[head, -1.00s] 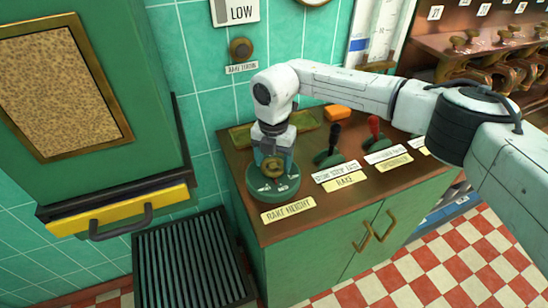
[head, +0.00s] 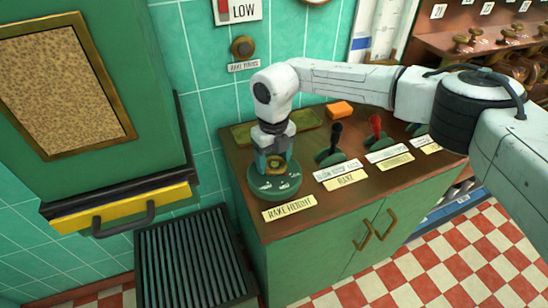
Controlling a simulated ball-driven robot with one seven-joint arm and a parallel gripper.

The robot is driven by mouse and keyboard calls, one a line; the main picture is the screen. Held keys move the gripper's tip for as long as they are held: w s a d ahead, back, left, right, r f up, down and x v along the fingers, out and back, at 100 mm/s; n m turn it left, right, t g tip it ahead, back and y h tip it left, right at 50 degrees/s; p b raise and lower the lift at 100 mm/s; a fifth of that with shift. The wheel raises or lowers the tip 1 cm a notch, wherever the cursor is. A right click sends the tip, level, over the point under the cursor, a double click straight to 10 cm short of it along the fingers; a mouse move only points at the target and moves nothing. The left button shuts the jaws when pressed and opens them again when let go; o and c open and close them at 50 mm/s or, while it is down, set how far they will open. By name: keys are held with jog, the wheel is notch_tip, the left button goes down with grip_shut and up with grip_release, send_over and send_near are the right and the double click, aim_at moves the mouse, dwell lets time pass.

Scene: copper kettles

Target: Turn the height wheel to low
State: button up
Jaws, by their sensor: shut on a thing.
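The height wheel (head: 275,187) is a round green base on the cabinet top, with a brass knob at its middle, behind the yellow label "RAKE HEIGHT" (head: 289,208). My gripper (head: 273,165) points straight down over it and is shut on the knob. The fingers hide most of the knob. White marks show on the base's front rim but are too small to read.
Two levers, one black (head: 335,140) and one red (head: 376,128), stand to the right. An orange block (head: 340,109) lies behind them.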

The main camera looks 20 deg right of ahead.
aim_at(273, 162)
jog(key=shift+n, duration=1.1)
jog(key=o, duration=1)
jog(key=shift+o, duration=0.2)
jog(key=shift+r, duration=0.1)
notch_tip(273, 162, up, 11)
jog(key=b, duration=0.1)
jog(key=shift+f, duration=0.2)
